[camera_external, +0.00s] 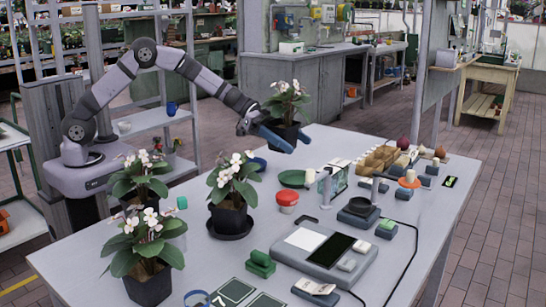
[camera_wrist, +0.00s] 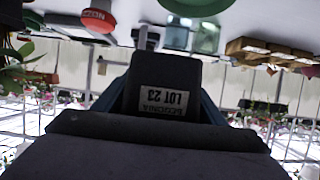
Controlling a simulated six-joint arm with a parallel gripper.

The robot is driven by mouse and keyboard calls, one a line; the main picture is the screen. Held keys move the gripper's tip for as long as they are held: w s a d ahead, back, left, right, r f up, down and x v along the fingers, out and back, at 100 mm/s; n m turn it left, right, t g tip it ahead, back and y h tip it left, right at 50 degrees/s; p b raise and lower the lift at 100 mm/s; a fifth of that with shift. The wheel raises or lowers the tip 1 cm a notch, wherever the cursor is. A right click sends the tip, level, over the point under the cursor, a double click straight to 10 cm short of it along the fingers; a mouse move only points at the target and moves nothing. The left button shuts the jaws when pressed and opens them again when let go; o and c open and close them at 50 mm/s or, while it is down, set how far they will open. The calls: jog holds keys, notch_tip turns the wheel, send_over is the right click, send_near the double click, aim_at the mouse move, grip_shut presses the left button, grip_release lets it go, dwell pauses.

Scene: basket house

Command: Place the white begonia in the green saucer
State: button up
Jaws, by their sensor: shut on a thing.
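My gripper (camera_external: 279,137) is shut on the dark pot of a white-flowered begonia (camera_external: 287,100) and holds it upright above the far edge of the table. In the wrist view the dark pot (camera_wrist: 168,88) fills the middle between blue fingers, with an upside-down label reading "LOT 23". The green saucer (camera_external: 292,179) lies empty on the table, below and slightly right of the held pot. Part of the saucer (camera_wrist: 196,5) shows at the top of the wrist view.
A red-lidded tub (camera_external: 287,199) stands just in front of the green saucer. Another white begonia (camera_external: 231,188) stands in a black saucer (camera_external: 231,229) to the left, with more potted plants (camera_external: 148,250) nearby. A wooden divided box (camera_external: 377,159) and scales (camera_external: 358,211) stand to the right.

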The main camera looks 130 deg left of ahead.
jog(key=shift+f, duration=4.25)
jog(key=shift+f, duration=0.4)
jog(key=o, duration=1.2)
jog(key=shift+r, duration=0.45)
jog(key=b+v, duration=0.1)
jog(key=v, duration=1.1)
